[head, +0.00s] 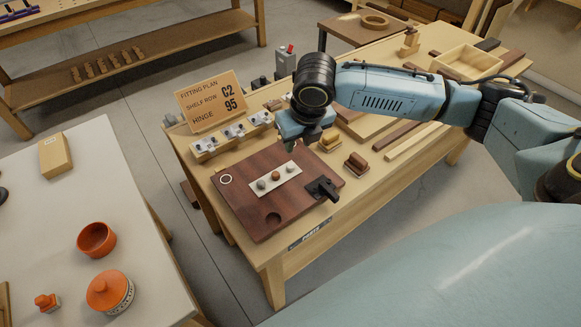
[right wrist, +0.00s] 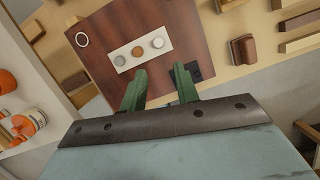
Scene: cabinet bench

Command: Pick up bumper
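A white strip (head: 284,180) lies on a dark red-brown board (head: 240,205) and carries three small round bumpers: a grey one (head: 262,184), a brown one (head: 275,176) and a pale one (head: 290,168). In the right wrist view the grey (right wrist: 119,61), brown (right wrist: 137,51) and pale (right wrist: 158,42) bumpers lie beyond my fingertips. My right gripper (right wrist: 161,68) is open, its two green fingers apart with nothing between them. In the head view it hangs above the board's far side, fingers mostly hidden. My left gripper is out of view.
A black hinge (head: 322,188) sits at the board's right edge. Wooden blocks and strips lie to the right. A separate grey table (head: 130,215) holds orange containers.

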